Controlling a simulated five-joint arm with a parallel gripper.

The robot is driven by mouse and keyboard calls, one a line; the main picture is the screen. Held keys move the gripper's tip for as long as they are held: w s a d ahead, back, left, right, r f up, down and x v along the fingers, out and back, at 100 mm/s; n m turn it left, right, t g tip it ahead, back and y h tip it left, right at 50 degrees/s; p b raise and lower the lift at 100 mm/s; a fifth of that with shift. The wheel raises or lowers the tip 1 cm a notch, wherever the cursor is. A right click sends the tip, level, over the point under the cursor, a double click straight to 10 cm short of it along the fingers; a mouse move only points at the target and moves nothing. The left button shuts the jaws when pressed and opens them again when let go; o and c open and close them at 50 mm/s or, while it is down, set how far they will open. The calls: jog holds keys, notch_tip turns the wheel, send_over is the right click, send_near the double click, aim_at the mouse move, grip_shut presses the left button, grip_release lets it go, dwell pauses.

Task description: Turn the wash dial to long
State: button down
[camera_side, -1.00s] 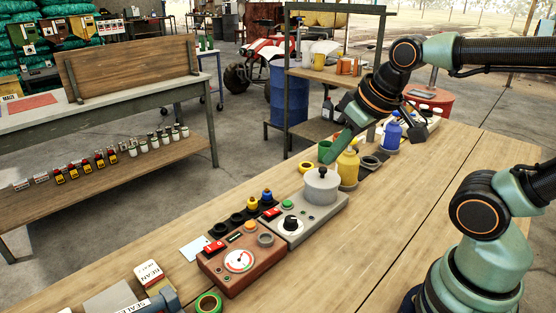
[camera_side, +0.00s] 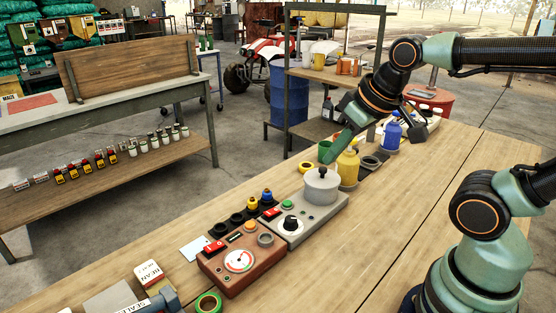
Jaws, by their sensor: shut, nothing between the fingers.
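The black dial (camera_side: 291,224) sits on the front of a grey control box (camera_side: 325,221) on the workbench. Its white mark and the words around it are too small to read. A grey lidded pot (camera_side: 322,187) with a black knob stands on the same box. My gripper (camera_side: 331,158) hangs over the bench behind the box, near the yellow bottle, with its teal fingers pointing down and to the left. The fingers are shut and empty, and they are clear of the dial.
A green tape roll (camera_side: 208,303) lies in front. The bench's right side (camera_side: 400,230) is clear.

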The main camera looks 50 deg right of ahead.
jog(key=c, duration=0.9)
grip_release()
jog(key=shift+w, duration=0.1)
jog(key=o, duration=0.5)
jog(key=shift+w+f+n, duration=0.1)
jog(key=shift+w+n, duration=0.1)
jog(key=shift+n, duration=0.3)
jog(key=n+g, duration=0.6)
jog(key=n, duration=1)
send_over(291, 218)
notch_tip(291, 218, down, 9)
notch_tip(291, 218, down, 12)
jog(key=shift+r, duration=0.1)
grip_shut()
